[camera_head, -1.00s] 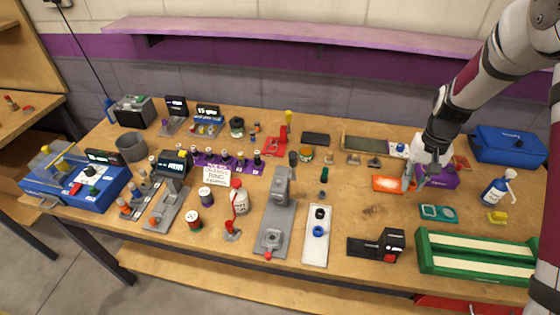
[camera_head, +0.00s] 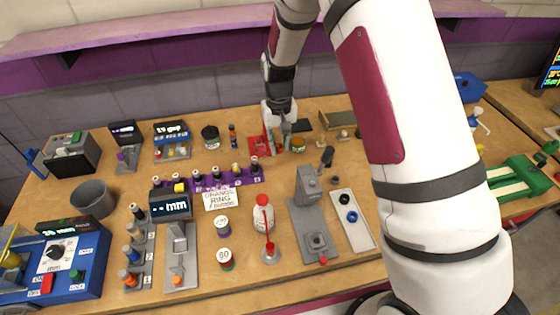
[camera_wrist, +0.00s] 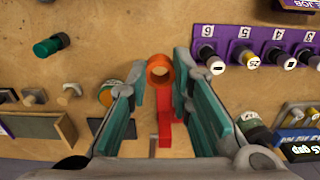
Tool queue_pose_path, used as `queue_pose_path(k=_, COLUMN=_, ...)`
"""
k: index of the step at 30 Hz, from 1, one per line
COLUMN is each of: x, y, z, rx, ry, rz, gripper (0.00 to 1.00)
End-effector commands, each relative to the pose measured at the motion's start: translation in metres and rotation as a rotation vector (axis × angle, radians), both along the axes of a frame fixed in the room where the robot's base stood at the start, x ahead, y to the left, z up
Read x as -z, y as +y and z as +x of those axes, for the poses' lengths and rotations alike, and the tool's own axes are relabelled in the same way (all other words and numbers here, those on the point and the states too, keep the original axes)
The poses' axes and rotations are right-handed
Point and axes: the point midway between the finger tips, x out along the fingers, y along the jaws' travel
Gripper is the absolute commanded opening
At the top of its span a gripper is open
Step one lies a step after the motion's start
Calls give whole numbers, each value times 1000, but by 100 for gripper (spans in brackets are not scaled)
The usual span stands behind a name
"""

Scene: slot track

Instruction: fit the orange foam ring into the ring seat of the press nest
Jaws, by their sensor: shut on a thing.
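The orange foam ring (camera_wrist: 160,70) shows in the wrist view between the two fingertips of my gripper (camera_wrist: 160,84), which is shut on it. In the head view my gripper (camera_head: 281,143) is at the back of the table, beside a red stand (camera_head: 259,145); the ring cannot be made out there. The grey press (camera_head: 309,190) stands nearer the front, with a round nest (camera_head: 317,241) on its base. The seat inside the nest is too small to read. My gripper is behind the press, apart from it.
A red and white bottle (camera_head: 263,212) and a placard reading orange ring (camera_head: 221,199) stand left of the press. A purple numbered rack (camera_head: 214,181) is left of my gripper. My arm hides much of the table's right side.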

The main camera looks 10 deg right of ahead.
Motion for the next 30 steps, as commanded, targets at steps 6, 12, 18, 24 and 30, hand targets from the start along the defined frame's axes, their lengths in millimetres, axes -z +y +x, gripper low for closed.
queue_pose_path(k=6, x=34, y=0, z=-2, rx=-1, ry=5, rz=-2, gripper=11)
queue_pose_path(k=12, x=56, y=0, z=-1, rx=0, ry=2, rz=0, gripper=11)
queue_pose_path(k=18, x=81, y=0, z=-2, rx=-1, ry=4, rz=-1, gripper=11)
queue_pose_path(k=24, x=99, y=0, z=-1, rx=-1, ry=1, rz=0, gripper=11)
queue_pose_path(k=30, x=99, y=0, z=0, rx=-1, ry=0, rz=0, gripper=11)
